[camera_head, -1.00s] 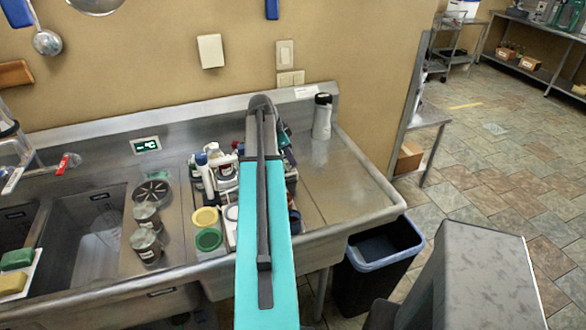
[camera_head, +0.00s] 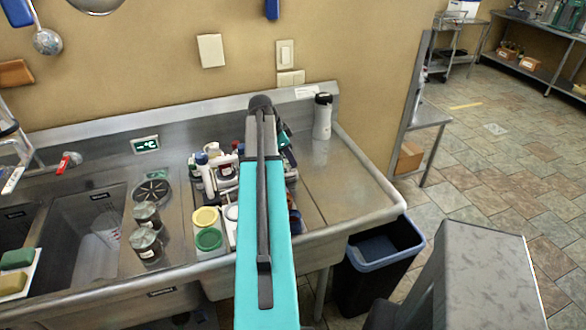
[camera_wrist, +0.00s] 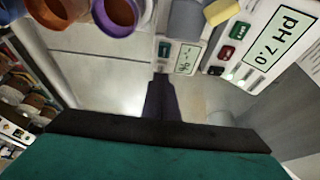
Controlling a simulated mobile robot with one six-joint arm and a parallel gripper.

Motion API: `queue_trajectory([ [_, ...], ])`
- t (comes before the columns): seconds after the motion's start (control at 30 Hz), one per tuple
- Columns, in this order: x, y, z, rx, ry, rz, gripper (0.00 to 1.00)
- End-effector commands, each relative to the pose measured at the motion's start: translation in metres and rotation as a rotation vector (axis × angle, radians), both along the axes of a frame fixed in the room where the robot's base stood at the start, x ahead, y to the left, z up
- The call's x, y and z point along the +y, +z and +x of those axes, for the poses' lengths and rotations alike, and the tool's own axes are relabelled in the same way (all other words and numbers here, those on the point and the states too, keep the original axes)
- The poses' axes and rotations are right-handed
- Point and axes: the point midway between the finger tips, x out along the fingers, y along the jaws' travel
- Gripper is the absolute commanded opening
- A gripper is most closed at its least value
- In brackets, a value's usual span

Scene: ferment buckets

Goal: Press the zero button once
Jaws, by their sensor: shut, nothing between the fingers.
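In the wrist view, my gripper (camera_wrist: 160,82) is shut and empty, its dark fingers pointing up the picture. Just beyond the fingertips is a small pale device (camera_wrist: 182,55) with a display and dark buttons (camera_wrist: 163,50) at its left side. To its right is a meter (camera_wrist: 272,38) reading "pH 7.0", with a green button (camera_wrist: 239,30), a red button (camera_wrist: 225,52) and a black button (camera_wrist: 215,70) beside its display. The button labels are too small to read, so I cannot tell which is zero. In the head view, my arm hides the fingers and these devices.
Bottles (camera_head: 203,170) and jars (camera_head: 208,239) crowd the sink counter left of my arm. Cups (camera_wrist: 118,15) are close at the wrist view's upper left.

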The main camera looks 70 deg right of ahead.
Motion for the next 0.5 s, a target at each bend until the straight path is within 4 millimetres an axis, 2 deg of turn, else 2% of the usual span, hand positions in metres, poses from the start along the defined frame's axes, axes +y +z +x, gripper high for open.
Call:
queue_trajectory([
  [0.5,0.0,-0.0093,-0.0009,0.0,-0.001,0.0,0.0],
])
